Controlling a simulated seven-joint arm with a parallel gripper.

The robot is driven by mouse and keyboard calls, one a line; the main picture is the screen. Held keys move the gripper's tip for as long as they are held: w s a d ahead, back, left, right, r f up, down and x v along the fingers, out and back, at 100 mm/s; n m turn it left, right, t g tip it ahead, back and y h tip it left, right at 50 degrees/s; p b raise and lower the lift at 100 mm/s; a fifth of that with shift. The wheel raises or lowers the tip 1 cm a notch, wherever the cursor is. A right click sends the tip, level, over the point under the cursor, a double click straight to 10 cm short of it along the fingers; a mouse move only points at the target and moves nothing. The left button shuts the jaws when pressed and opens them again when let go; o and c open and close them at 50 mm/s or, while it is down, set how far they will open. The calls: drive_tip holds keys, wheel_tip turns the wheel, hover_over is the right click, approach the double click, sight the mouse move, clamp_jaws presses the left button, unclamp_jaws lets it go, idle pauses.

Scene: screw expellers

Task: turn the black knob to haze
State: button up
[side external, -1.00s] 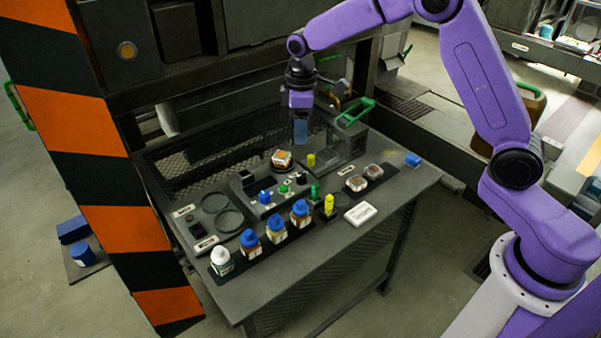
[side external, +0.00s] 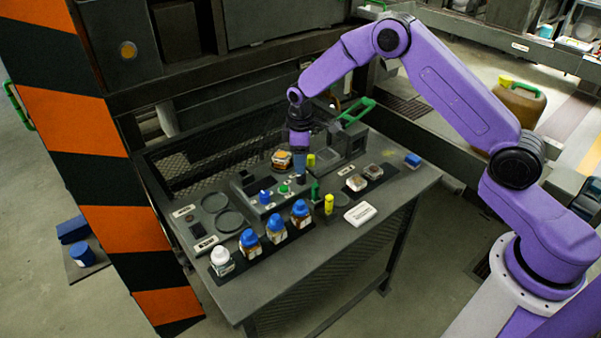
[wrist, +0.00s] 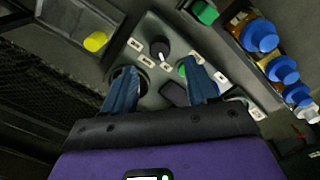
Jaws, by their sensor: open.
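The black knob (wrist: 160,48) shows in the wrist view as a round dark cap with a white pointer mark. Small white labels (wrist: 147,62) stand around it on the grey control panel (wrist: 150,27); their words are too small to read. My gripper (wrist: 160,82) is open, its two blue fingers apart with nothing held. In the wrist view the knob appears beyond the fingertips, in line with the gap between them. In the side external view my gripper (side external: 300,178) points down over the panel's right end and hides the knob.
A green button (side external: 284,189) and a blue knob (side external: 264,197) sit on the same panel. A yellow cylinder (side external: 311,161) and a green one (side external: 315,191) stand close to my gripper. Several blue-capped bottles (side external: 276,229) line the table's front.

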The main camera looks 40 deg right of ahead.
sight(300, 176)
wheel_tip(300, 176, down, 6)
drive_tip(key=shift+w, duration=0.1)
idle(0.4)
drive_tip(key=c, duration=1.1)
